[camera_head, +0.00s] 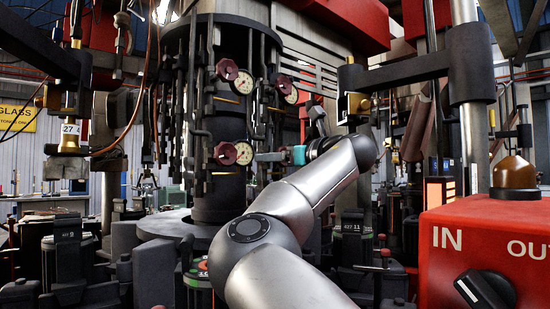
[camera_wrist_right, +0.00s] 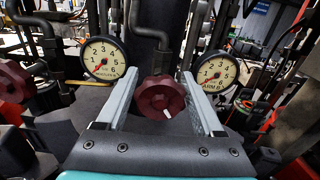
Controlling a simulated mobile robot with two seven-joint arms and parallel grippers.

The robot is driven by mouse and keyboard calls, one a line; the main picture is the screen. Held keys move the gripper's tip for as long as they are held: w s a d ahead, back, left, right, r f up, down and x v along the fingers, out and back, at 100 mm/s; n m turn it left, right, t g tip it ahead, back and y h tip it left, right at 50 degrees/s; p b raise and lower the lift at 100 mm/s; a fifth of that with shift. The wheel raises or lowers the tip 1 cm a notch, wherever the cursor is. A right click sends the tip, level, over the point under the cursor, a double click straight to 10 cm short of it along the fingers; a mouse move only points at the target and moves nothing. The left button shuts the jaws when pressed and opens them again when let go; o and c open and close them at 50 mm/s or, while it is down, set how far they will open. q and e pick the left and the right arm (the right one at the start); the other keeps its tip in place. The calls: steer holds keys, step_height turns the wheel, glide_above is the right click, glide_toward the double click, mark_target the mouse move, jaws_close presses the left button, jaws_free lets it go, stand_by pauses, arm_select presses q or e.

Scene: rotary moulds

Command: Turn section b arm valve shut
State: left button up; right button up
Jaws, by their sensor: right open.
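In the right wrist view a dark red round valve handle (camera_wrist_right: 160,96) with a white mark on its lower rim sits between the two fingers of my right gripper (camera_wrist_right: 161,76). The fingers stand apart on either side of it, with a gap showing at each side. A round gauge marked ARM B (camera_wrist_right: 216,73) is just right of the handle. In the head view my right gripper (camera_head: 264,157) reaches in front of the dark central column (camera_head: 217,120), right of a lower red handle (camera_head: 226,153) and its gauge (camera_head: 244,153). My left gripper is not in view.
Another gauge (camera_wrist_right: 103,59) and another red handle (camera_wrist_right: 14,82) are on the left in the wrist view. Pipes run close beside them. Two more handles (camera_head: 227,70) and (camera_head: 284,84) sit higher on the column. A red IN/OUT box (camera_head: 480,225) stands at the right front.

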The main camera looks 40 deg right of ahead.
steer(key=shift+w, duration=0.1)
steer(key=c, duration=1.1)
